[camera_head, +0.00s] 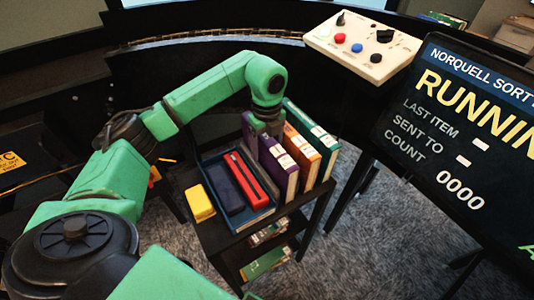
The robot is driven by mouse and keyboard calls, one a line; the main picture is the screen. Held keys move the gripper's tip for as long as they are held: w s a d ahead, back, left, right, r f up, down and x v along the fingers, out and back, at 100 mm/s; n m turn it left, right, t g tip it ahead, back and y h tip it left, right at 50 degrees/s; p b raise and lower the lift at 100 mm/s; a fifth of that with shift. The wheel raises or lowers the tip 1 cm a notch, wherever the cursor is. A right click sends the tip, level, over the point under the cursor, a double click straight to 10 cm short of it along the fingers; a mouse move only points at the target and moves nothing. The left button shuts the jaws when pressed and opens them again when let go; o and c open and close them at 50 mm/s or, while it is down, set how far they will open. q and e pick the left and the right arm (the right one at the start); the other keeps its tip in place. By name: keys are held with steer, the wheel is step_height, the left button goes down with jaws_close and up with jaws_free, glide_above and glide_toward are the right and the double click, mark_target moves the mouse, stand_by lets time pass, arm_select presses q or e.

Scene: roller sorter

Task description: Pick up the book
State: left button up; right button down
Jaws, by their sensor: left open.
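Three upright books stand side by side on a small dark stand: a purple book (277,167), an orange book (303,155) and a green book (314,128). My left gripper (263,125) points down at the far top end of the purple book. It is open, and its fingertips are partly hidden, so I cannot tell whether they touch the book or straddle it. My right gripper is not in view.
A blue tray (238,224) beside the books holds a dark blue case and a red case (247,178). A yellow block (199,203) lies left of it. A control panel (362,68) and a screen reading "RUNNING" (465,130) stand right. Carpet surrounds the stand.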

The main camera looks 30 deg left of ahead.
arm_select(q)
jaws_close()
stand_by(1.4)
